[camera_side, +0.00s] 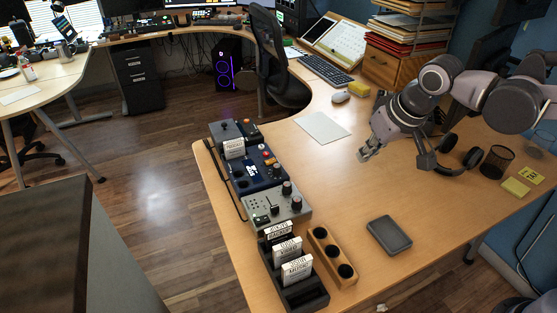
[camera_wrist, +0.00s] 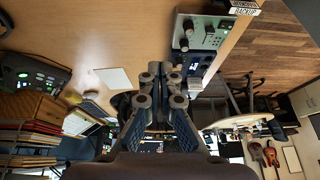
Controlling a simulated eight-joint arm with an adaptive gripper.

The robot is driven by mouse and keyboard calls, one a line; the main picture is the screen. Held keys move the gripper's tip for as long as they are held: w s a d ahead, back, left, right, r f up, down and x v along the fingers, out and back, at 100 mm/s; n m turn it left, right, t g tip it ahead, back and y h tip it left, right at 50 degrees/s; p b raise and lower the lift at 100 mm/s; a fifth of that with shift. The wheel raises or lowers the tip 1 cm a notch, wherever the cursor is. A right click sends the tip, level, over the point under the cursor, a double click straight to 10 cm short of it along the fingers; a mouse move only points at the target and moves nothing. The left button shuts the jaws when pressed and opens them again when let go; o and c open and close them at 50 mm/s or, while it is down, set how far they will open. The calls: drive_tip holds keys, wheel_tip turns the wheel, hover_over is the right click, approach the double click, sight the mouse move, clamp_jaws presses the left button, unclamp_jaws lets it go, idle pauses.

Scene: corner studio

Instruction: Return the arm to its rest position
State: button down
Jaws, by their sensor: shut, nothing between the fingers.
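My gripper (camera_side: 367,154) hangs above the wooden desk (camera_side: 345,180) in the side view, at the end of my grey arm that reaches in from the right. It is shut and empty, clear of the things on the desk. In the wrist view my gripper (camera_wrist: 161,70) shows at the middle, its fingertips together with nothing between them. The white sheet of paper (camera_side: 322,127) lies on the desk to the left of my gripper in the side view.
Control boxes (camera_side: 255,165) line the desk's left edge. A black rack with labelled cards (camera_side: 297,270), a wooden block with holes (camera_side: 331,255) and a dark tray (camera_side: 389,235) are in front. Headphones (camera_side: 460,158) and a mesh cup (camera_side: 495,161) stand at the right. The middle is bare.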

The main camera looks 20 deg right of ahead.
drive_tip(key=s+d+f+t, duration=0.2)
drive_tip(key=s+d, duration=0.7)
drive_tip(key=s, duration=0.2)
drive_tip(key=shift+d+f, duration=0.35)
drive_tip(key=shift+f, duration=0.05)
